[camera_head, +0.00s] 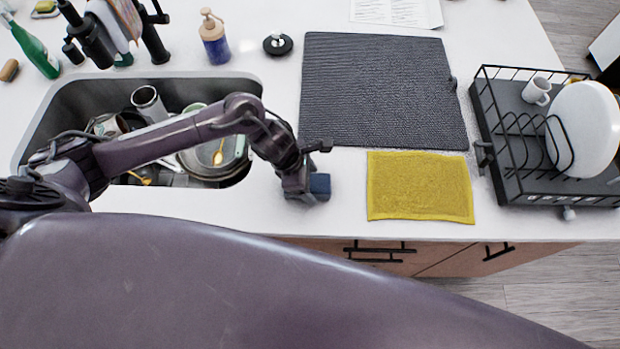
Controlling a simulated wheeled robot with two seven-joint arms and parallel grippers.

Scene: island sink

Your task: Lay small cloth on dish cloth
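A yellow cloth (420,187) lies flat on the white counter near its front edge. A dark grey textured mat or cloth (385,90) lies flat just behind it. My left gripper (309,170) is low over the counter, left of the yellow cloth and in front of the grey mat, apart from the yellow cloth. A small dark blue piece (320,187) shows at the gripper's front. I cannot tell whether it is held, lies on the counter or is part of the gripper. The finger opening is too small to judge. My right gripper is not in view.
A sink (60,105) with dishes is at left, under my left arm. A black dish rack (510,150) with a white plate (585,130) and mug (536,91) stands at right. A soap bottle (214,40) and a black stopper (278,44) stand behind.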

